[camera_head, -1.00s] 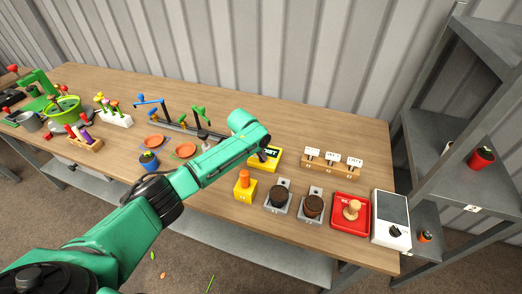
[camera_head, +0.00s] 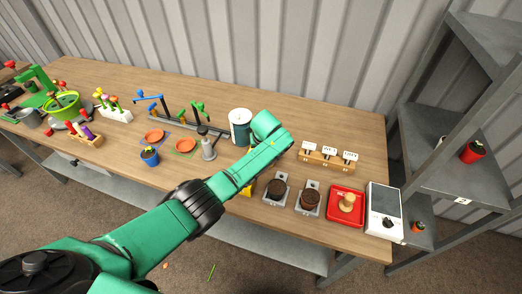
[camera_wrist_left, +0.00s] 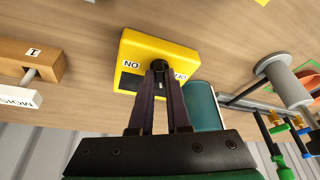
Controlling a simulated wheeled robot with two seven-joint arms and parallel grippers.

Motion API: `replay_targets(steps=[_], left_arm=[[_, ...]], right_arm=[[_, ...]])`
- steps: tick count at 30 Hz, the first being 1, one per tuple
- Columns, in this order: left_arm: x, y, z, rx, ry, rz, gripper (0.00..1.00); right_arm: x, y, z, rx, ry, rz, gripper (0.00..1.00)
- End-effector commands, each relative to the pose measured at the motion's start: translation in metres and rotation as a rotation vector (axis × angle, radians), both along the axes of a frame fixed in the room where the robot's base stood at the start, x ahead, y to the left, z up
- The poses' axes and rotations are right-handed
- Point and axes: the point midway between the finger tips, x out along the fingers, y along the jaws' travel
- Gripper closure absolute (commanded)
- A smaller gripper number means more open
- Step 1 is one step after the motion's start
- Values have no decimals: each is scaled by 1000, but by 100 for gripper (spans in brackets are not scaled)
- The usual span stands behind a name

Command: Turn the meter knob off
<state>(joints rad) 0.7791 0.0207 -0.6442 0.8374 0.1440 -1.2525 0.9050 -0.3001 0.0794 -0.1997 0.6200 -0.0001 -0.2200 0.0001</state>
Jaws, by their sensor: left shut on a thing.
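A yellow box (camera_wrist_left: 173,52) with printed lettering and a dark panel lies on the wooden table in the left wrist view. Only part of its lettering is readable. My left gripper (camera_wrist_left: 161,72) points down at it, its fingers close together on a small dark knob (camera_wrist_left: 160,65) on the box's face. The fingers hide most of the knob, so its setting cannot be read. A white device (camera_head: 384,200) with a grey panel and a black knob (camera_head: 387,222) stands at the table's right end. My right gripper is not in view.
A wooden card holder (camera_head: 327,158) stands beyond the arm; it also shows in the left wrist view (camera_wrist_left: 30,62). A green and white can (camera_head: 240,125) is beside the arm. Dark round pieces (camera_head: 309,198) and a red tray (camera_head: 334,191) lie right of the arm.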

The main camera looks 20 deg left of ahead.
Motion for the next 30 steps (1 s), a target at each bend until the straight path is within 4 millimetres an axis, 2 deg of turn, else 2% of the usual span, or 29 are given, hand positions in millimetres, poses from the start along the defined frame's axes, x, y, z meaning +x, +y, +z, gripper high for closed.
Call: replay_targets(steps=[20, 21, 22, 23, 30], left_arm=[[2, 0, 3, 0, -6, 63, 100], [2, 0, 3, 0, -6, 63, 70], [2, -1, 3, 0, -6, 63, 58], [2, 0, 3, 0, -5, 62, 55], [1, 0, 1, 0, -2, 62, 55]], right_arm=[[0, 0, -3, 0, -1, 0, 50], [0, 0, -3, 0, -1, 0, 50], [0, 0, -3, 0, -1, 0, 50], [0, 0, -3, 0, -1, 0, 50], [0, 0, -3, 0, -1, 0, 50]])
